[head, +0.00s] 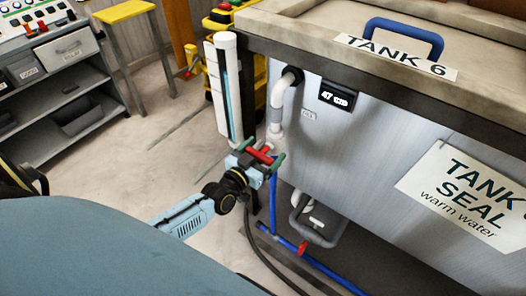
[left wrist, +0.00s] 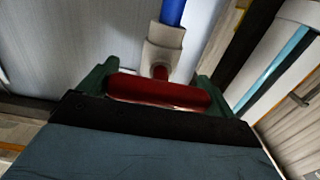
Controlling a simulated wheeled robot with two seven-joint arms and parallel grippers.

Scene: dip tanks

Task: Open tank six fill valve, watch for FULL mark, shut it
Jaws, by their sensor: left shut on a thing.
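Tank 6 (head: 350,150) stands at the right in the head view, with a "TANK 6" label on its lid. My left gripper (head: 262,158) is at the tank's left corner, shut on the red valve handle (head: 261,154). In the left wrist view the red handle (left wrist: 160,92) lies crosswise between the two green fingertips, below a grey fitting (left wrist: 162,50) on a blue pipe (left wrist: 172,12). A white sight tube (head: 227,90) with a blue column inside stands upright beside the tank. I cannot make out a FULL mark on it. My right gripper is not in view.
A sign reading "TANK SEAL warm water" (head: 465,190) is on the tank front. Under the tank are a second red handle (head: 303,247) and blue pipe (head: 325,278).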

